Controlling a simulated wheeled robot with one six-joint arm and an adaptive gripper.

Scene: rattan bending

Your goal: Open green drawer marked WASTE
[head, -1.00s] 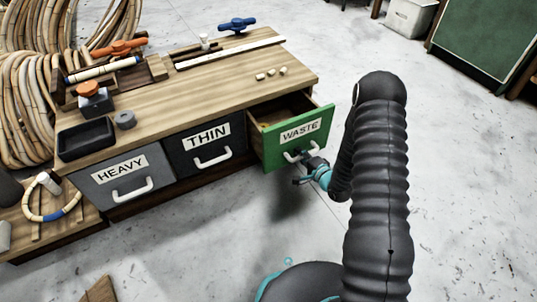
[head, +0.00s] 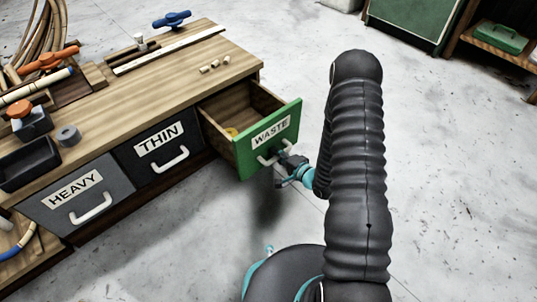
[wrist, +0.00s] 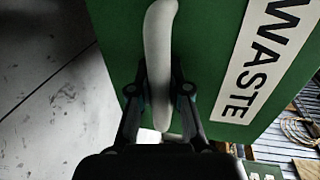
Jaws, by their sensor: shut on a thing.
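The green drawer marked WASTE (head: 285,134) stands pulled out from the right end of the wooden workbench in the head view. Its inside shows, with a small yellow thing (head: 232,132) in it. My gripper (head: 282,160) is at the drawer's white handle (head: 266,158). In the wrist view, my gripper's fingers (wrist: 159,88) are shut on the white handle (wrist: 158,50), one on each side of it. The green front fills much of that view, with the WASTE label (wrist: 262,60) at the right.
The THIN drawer (head: 155,150) and HEAVY drawer (head: 80,200) are shut, left of the green one. The benchtop (head: 150,90) holds several tools and small pieces. Open grey floor (head: 440,180) lies to the right.

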